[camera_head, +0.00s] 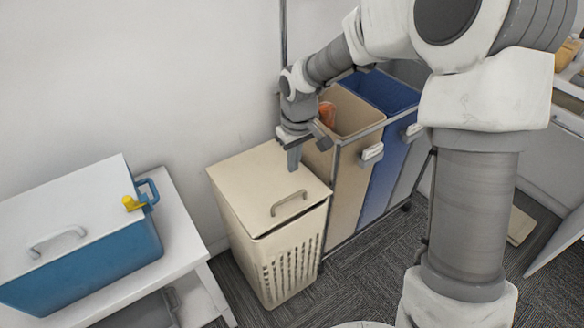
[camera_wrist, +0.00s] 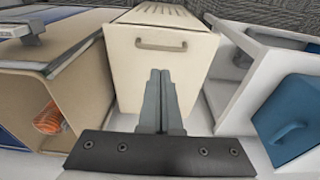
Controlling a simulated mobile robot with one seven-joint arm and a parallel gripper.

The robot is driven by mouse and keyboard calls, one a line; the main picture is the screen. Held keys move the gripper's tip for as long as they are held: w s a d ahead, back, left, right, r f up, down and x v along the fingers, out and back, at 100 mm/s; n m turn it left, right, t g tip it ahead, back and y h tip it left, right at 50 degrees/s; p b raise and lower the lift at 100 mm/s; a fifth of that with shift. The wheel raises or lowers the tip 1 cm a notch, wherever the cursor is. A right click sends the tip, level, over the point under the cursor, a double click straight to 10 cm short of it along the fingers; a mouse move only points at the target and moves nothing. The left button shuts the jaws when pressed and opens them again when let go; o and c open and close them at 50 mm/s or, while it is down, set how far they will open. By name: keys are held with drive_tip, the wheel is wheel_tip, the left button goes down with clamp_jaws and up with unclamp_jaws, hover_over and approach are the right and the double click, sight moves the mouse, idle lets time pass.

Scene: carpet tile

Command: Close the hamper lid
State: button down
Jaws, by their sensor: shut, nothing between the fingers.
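The cream hamper (camera_head: 285,262) stands on the carpet against the wall, with slotted sides. Its lid (camera_head: 249,190) lies flat over the top, with a thin dark gap along part of its front edge. The lid handle (camera_head: 288,203) is near the front edge. My gripper (camera_head: 293,167) is shut and empty, pointing down at the right rear part of the lid; I cannot tell whether its tips touch it. In the wrist view my gripper (camera_wrist: 160,75) is in front of the lid (camera_wrist: 185,68), and the handle (camera_wrist: 161,45) shows beyond the fingertips.
A sorter with tan (camera_head: 345,185) and blue (camera_head: 380,145) bins stands close on the hamper's right; an orange item (camera_head: 327,114) is in the tan bin. A blue cooler (camera_head: 95,262) sits on a white table (camera_head: 183,222) to the left. Carpet in front is clear.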

sight(290, 197)
drive_tip(key=f+b, duration=0.1)
drive_tip(key=f, duration=0.3)
drive_tip(key=w+f+b, duration=0.1)
drive_tip(key=f, duration=0.3)
drive_tip(key=f+b, duration=0.2)
drive_tip(key=f, duration=0.2)
drive_tip(key=shift+w+a+f, duration=0.1)
drive_tip(key=shift+w+a, duration=0.1)
drive_tip(key=shift+a, duration=0.15)
